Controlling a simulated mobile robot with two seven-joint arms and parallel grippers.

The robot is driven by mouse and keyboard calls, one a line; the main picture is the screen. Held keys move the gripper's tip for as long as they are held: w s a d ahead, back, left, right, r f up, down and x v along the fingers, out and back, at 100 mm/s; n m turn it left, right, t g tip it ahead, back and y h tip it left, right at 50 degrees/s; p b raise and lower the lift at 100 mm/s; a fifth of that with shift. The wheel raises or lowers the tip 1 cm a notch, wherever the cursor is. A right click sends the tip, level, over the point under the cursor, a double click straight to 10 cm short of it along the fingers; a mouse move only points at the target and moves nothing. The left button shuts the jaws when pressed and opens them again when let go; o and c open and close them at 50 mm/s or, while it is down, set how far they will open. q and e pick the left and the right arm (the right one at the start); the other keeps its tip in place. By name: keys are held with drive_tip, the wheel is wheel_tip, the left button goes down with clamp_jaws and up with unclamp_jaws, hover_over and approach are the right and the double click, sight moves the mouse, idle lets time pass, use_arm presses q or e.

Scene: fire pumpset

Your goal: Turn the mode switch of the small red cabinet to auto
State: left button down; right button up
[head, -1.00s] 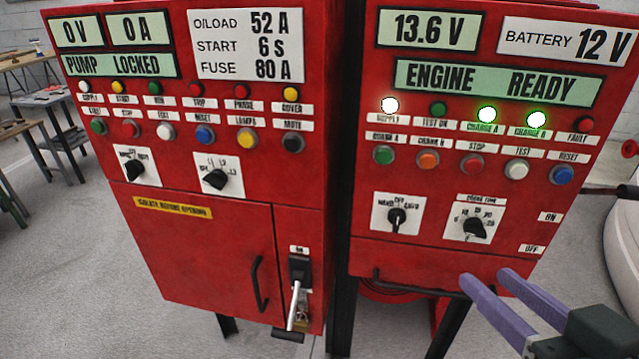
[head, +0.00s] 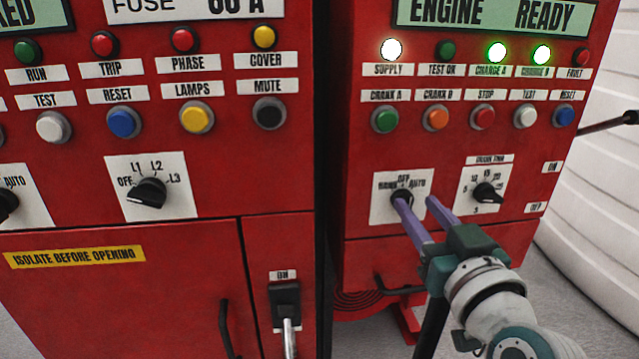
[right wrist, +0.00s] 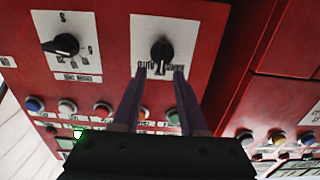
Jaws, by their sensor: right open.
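The small red cabinet (head: 362,247) stands on the right in the head view. Its mode switch (head: 402,194) is a black knob on a white plate marked HAND, OFF and AUTO. The knob looks roughly upright, near OFF, but a finger partly covers it in the head view. In the right wrist view the knob (right wrist: 161,51) shows upside down, just beyond the fingertips. My right gripper (head: 415,200) is open, its two purple fingers pointing at the plate; it also shows in the right wrist view (right wrist: 160,72). I cannot tell whether a finger touches the knob. My left gripper is not in view.
A second selector (head: 487,193) sits right of the mode switch. Push buttons and lamps line the panel above. A dark handle (head: 398,291) is low on the cabinet. The larger red cabinet (head: 150,275) stands to the left, past a dark gap.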

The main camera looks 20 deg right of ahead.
drive_tip(key=shift+x, duration=0.95)
drive_tip(key=shift+a, duration=0.1)
drive_tip(key=shift+c, duration=0.3)
clamp_jaws()
